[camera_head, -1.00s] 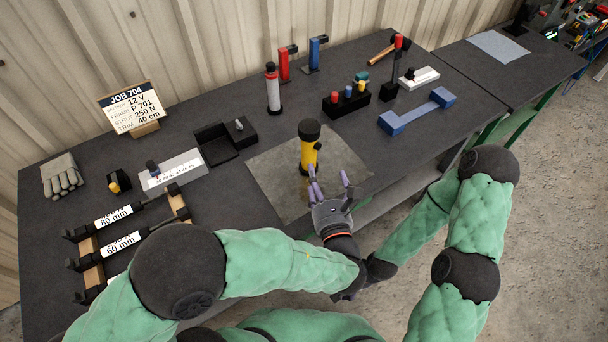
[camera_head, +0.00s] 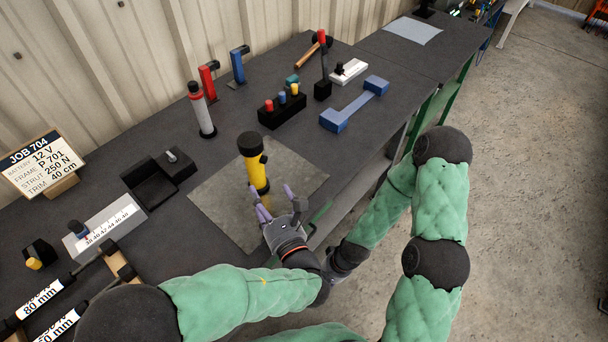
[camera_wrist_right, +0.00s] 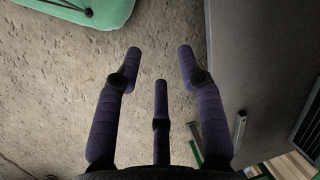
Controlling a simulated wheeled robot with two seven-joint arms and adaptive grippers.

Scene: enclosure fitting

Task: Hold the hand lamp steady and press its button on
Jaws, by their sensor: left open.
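The hand lamp (camera_head: 256,174), yellow with a black head and a small black knob on its side, stands on a grey mat (camera_head: 215,205) on the bench. My left gripper (camera_head: 275,200) is open beside the lamp's lower body, its purple fingers spread. One finger overlaps the lamp's base in the picture; I cannot tell whether it touches. My right gripper (camera_wrist_right: 160,75) is open and empty in the right wrist view, above the concrete floor and beside the bench edge. In the head view the right hand is mostly hidden around my left wrist.
A block with coloured buttons (camera_head: 282,110), a blue bar (camera_head: 354,104) and a grey-red cylinder (camera_head: 201,110) stand behind the lamp. A black tray (camera_head: 148,182) and a job sign (camera_head: 40,163) are at left. The bench's front edge runs close to my arms.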

